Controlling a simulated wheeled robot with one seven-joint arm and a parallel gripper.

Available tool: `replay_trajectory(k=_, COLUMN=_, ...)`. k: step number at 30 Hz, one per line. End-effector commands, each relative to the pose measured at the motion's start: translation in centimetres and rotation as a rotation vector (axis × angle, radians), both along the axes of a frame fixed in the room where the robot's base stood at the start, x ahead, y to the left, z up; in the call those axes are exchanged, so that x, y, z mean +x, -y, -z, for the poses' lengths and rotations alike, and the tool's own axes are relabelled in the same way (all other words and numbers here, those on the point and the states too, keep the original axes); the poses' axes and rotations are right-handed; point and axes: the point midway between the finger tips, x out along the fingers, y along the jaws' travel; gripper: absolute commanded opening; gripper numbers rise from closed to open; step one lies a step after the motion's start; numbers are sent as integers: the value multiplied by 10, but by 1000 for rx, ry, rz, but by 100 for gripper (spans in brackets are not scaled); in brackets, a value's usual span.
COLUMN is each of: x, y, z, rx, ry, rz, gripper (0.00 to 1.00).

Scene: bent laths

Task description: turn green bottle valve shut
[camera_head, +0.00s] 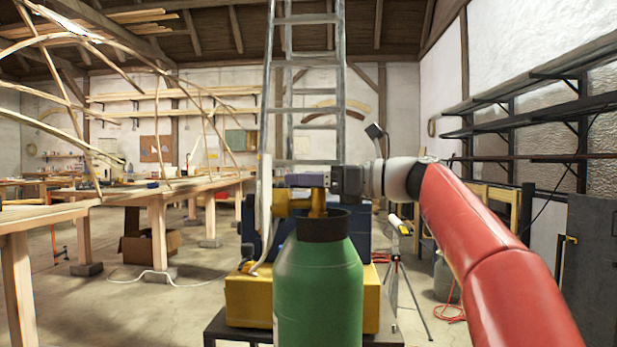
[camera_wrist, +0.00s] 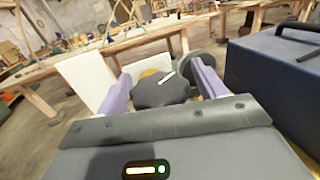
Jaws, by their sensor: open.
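The green bottle (camera_head: 318,292) stands upright in the front middle of the head view. It has a black collar and a brass valve (camera_head: 318,203) on top. My gripper (camera_head: 290,181) reaches in from the right, level with the valve's top, its purple fingers hiding part of it. In the wrist view my gripper (camera_wrist: 160,72) is open, with one purple finger on each side of a dark valve knob (camera_wrist: 160,93) bearing a white line. I cannot tell whether the fingers touch the knob. The bottle's body is hidden in the wrist view.
A blue box (camera_wrist: 275,72) is close on the right in the wrist view. A yellow case (camera_head: 248,300) is behind the bottle. A ladder (camera_head: 305,85) rises behind. Workbenches (camera_head: 150,195) with bent laths are at left, a tripod (camera_head: 398,275) at right.

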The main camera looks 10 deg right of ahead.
Motion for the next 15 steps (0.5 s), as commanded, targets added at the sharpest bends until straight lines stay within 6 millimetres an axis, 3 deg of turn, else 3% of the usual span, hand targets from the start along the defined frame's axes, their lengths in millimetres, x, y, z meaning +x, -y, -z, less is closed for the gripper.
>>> replay_trajectory(k=8, x=1, y=-2, z=0, rx=0, ry=0, rz=0, gripper=70)
replay_trajectory(k=15, x=1, y=-2, z=0, rx=0, ry=0, rz=0, gripper=38)
